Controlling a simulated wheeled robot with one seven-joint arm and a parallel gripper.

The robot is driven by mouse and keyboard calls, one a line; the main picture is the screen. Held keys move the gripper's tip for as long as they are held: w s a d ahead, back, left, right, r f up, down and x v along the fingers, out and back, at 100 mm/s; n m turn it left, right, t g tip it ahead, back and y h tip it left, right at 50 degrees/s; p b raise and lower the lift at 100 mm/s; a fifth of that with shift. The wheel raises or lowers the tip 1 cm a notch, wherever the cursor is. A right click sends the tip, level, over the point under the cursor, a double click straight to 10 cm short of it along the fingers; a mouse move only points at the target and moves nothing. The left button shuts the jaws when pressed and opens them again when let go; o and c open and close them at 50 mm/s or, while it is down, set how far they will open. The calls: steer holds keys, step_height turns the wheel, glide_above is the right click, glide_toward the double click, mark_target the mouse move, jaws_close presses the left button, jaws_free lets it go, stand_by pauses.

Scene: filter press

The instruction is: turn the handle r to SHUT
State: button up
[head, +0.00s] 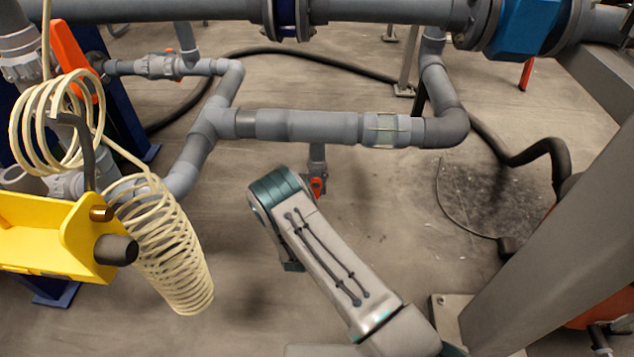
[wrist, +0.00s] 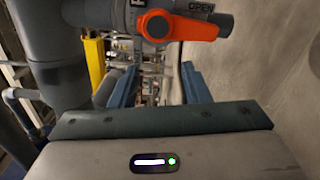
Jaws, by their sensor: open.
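In the wrist view an orange handle (wrist: 185,26) sits on a grey valve at the top of the picture. It extends right from its hub, its free end just below a label (wrist: 201,7) reading OPEN. Another dark label left of the hub is cut off. My gripper (wrist: 160,75) shows as two blue fingers, spread apart with nothing between them, below the handle and apart from it in the picture. In the head view a small orange part (head: 317,186) shows under the middle pipe, just beyond my arm; my fingers are hidden there.
Grey pipes (head: 300,126) cross above my arm. A cream coiled hose (head: 165,250) and yellow bracket (head: 40,235) stand at left, with another orange handle (head: 75,55) above. A grey beam (head: 560,230) slants at right. Open floor lies between.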

mark_target(316, 192)
steer(key=w+d+f+n+b, duration=0.1)
steer(key=w+n+b, duration=0.1)
steer(key=n, duration=0.3)
steer(key=w+d+f+n+b, duration=0.1)
steer(key=w+n, duration=0.1)
steer(key=n, duration=0.3)
steer(key=w+d+f+n+b, duration=0.1)
steer(key=w+n+b, duration=0.1)
steer(key=n, duration=0.3)
steer(key=shift+d+f+n+b, duration=0.2)
steer(key=shift+d+n+b, duration=0.1)
steer(key=shift+d, duration=0.1)
steer(key=shift+w+r, duration=0.1)
steer(key=shift+w, duration=0.6)
